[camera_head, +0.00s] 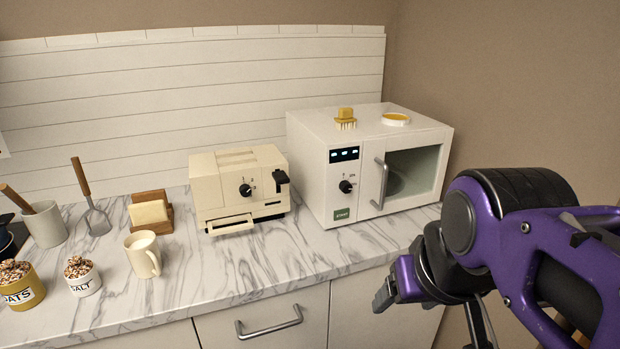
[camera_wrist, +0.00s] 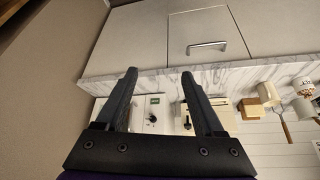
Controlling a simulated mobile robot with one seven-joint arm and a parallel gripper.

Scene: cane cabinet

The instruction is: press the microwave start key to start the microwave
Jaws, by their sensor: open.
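The white microwave (camera_head: 309,180) stands at the right end of the marble counter, its door shut. Its green start key (camera_head: 341,214) is low on the front panel, below a dial (camera_head: 346,186) and a lit display (camera_head: 344,154). My gripper (camera_head: 385,292) is in front of the counter edge, below and to the right of the key, apart from the microwave. In the wrist view my gripper (camera_wrist: 160,78) is open and empty, and the view is upside down. The green key (camera_wrist: 155,101) shows between its two fingers.
A cream toaster (camera_head: 238,190) stands left of the microwave. A brush (camera_head: 345,118) and a yellow dish (camera_head: 396,119) lie on the microwave's top. A mug (camera_head: 142,254) and jars stand at left. The counter in front of the microwave is clear. A drawer handle (camera_head: 269,322) sticks out below.

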